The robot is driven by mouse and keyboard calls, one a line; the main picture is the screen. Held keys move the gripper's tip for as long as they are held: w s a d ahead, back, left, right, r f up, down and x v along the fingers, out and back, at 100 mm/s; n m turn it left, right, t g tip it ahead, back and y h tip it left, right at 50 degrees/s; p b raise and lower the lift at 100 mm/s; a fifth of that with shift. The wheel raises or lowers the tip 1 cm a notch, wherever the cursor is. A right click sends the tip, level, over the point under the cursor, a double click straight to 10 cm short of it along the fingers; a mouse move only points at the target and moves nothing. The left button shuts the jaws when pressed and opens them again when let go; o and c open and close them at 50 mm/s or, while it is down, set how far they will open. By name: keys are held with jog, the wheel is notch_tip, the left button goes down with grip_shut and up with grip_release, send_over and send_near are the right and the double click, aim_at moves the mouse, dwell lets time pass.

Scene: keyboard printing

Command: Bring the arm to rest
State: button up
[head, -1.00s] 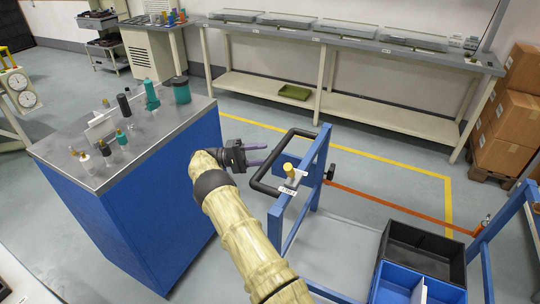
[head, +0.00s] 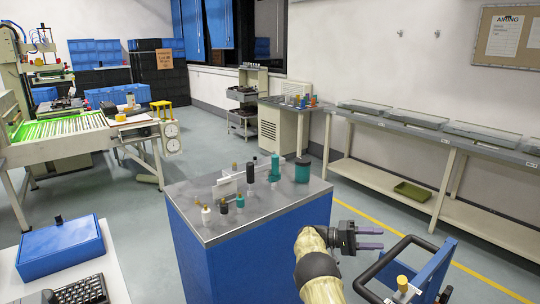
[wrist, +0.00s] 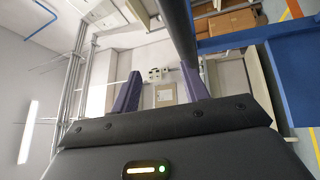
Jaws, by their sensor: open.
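My gripper (head: 370,236) is at the end of my arm in the head view, to the right of the blue cabinet and near the black handle of the blue cart. Its two purple fingers point to the right, apart, with nothing between them. In the wrist view the fingers (wrist: 158,95) are also apart and empty. My arm rises from the bottom of the head view.
A blue cabinet (head: 258,252) with a metal top carries several bottles. A cart handle (head: 385,262) stands close to my gripper. A long bench (head: 455,140) lines the right wall. A conveyor machine (head: 70,135) stands at the left. Open floor lies behind the cabinet.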

jog(key=w+r+n+t+y, duration=0.5)
jog(key=w+r+t, duration=0.4)
jog(key=t, duration=0.9)
jog(key=s+a+f+n+y, duration=0.1)
jog(key=s+a+f+y, duration=0.3)
jog(key=s+a+y, duration=0.7)
jog(key=s+a+f+g+y, duration=0.1)
jog(key=s+a+f+g, duration=0.15)
jog(key=s, duration=0.65)
jog(key=s+a+f+g+y, duration=0.1)
jog(key=s+a+f+g, duration=0.15)
jog(key=s, duration=0.75)
jog(key=s+a+f+g+y, duration=0.1)
jog(key=s+a+f+g, duration=0.15)
jog(key=s, duration=0.65)
notch_tip(320, 180, up, 15)
jog(key=p, duration=1.5)
jog(key=shift+s+a+r+m, duration=0.15)
jog(key=shift+s+a+m, duration=0.15)
jog(key=shift+s+a, duration=0.1)
